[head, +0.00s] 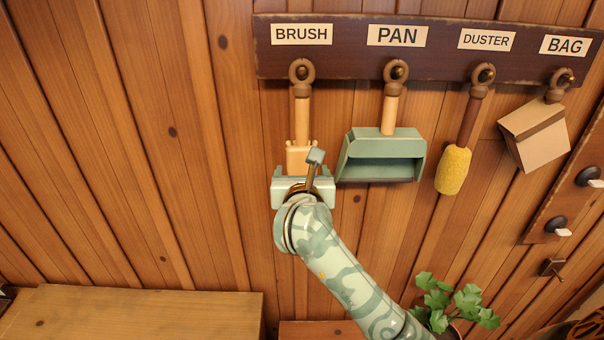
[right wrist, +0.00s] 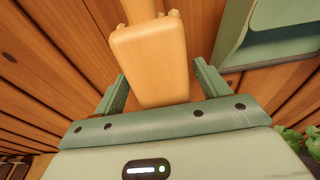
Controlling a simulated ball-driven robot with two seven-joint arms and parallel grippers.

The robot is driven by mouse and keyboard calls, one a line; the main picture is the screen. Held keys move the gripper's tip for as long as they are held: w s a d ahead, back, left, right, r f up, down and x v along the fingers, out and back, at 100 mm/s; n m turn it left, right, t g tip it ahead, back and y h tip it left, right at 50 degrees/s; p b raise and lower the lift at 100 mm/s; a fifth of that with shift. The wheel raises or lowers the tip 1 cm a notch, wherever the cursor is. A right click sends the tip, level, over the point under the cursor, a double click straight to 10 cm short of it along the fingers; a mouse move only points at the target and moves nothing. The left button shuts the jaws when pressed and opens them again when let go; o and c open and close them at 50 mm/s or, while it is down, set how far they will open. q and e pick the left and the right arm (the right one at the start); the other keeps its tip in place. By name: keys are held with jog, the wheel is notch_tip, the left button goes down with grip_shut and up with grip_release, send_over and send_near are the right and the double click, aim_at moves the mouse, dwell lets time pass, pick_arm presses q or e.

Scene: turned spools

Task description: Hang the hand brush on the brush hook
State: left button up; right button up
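The hand brush (head: 301,118) hangs upright below the BRUSH label (head: 301,34). The brown ring (head: 302,73) at the top of its handle is around the brush hook. Its pale wooden block also fills the middle of the right wrist view (right wrist: 150,55). My right gripper (head: 302,172) is at the lower end of the brush. In the right wrist view its fingers (right wrist: 158,72) stand apart on either side of the block, with a gap visible on the right. The brush's lower end is hidden by the gripper in the head view. My left gripper is not in view.
A green dustpan (head: 383,150) hangs close to the right of my right gripper. A yellow duster (head: 454,170) and a tan bag (head: 534,132) hang further right on the dark rack (head: 340,63). A leafy plant (head: 455,303) stands below. The wall left of the brush is bare.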

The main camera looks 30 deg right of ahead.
jog(key=shift+s+a, duration=0.1)
jog(key=shift+s, duration=0.05)
jog(key=shift+s+a+r+p, duration=0.1)
jog(key=shift+s+a+p, duration=0.05)
jog(key=shift+s+p, duration=0.15)
jog(key=p+v, duration=0.4)
jog(key=v, duration=1.1)
jog(key=shift+s, duration=0.15)
